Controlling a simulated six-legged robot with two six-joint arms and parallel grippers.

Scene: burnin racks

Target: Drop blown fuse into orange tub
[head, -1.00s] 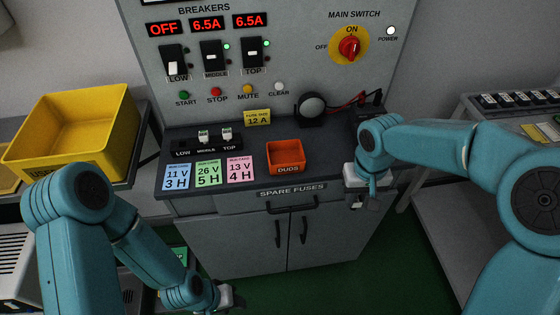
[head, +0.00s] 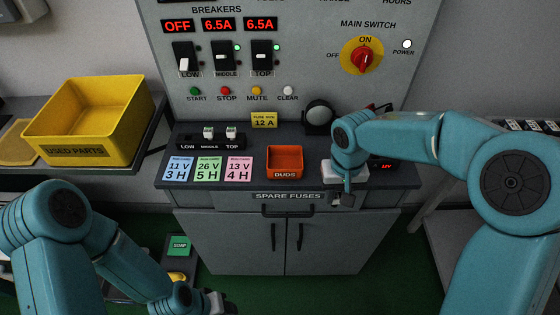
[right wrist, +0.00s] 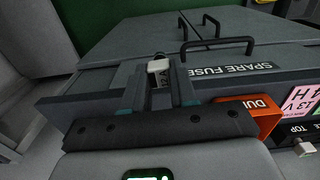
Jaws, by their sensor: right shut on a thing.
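The orange tub (head: 285,176) marked DUDS sits on the dark worktop, right of the paper cards; part of it also shows at the right of the right wrist view (right wrist: 252,113). My right gripper (head: 343,198) is just right of the tub, by the worktop's front edge.
A fuse block (head: 208,138) holds white fuses at MIDDLE and TOP; its LOW place looks empty. A yellow USED PARTS bin (head: 95,140) stands at the left. A round black device (head: 318,116) stands behind the tub. The SPARE FUSES drawer (head: 287,196) is below the worktop edge.

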